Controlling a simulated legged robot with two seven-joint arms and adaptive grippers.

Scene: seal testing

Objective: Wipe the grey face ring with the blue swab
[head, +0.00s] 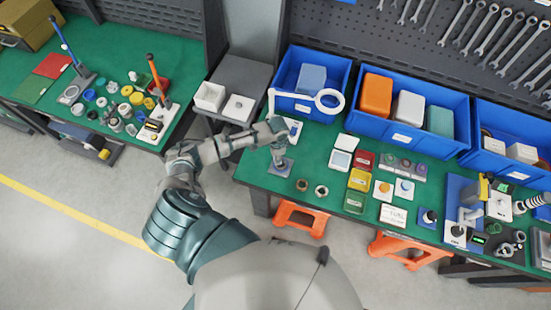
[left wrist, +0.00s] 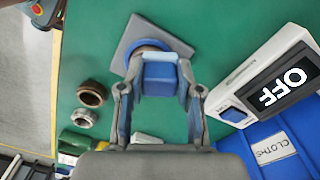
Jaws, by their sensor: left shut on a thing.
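My left gripper (head: 278,146) is over the left end of the right-hand green bench. In the left wrist view its fingers (left wrist: 160,88) are shut on the blue swab (left wrist: 160,77), a blue block with a paler edge. Behind the swab is a grey square plate (left wrist: 128,38) with a round blue part on it, mostly covered by the swab. I cannot tell whether the swab touches it. A grey ring (left wrist: 83,118) and a brown ring (left wrist: 90,93) lie on the mat apart from the gripper. They also show in the head view, the grey ring (head: 321,190) right of the brown ring (head: 302,185).
A white device (left wrist: 270,85) reading OFF stands beside the gripper. The blue cloths bin (left wrist: 250,140) is close to it. A ring-shaped lamp (head: 329,101) reaches over the bench's back. Small coloured trays (head: 359,180) stand to the right. Orange stools (head: 300,218) are below the front edge.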

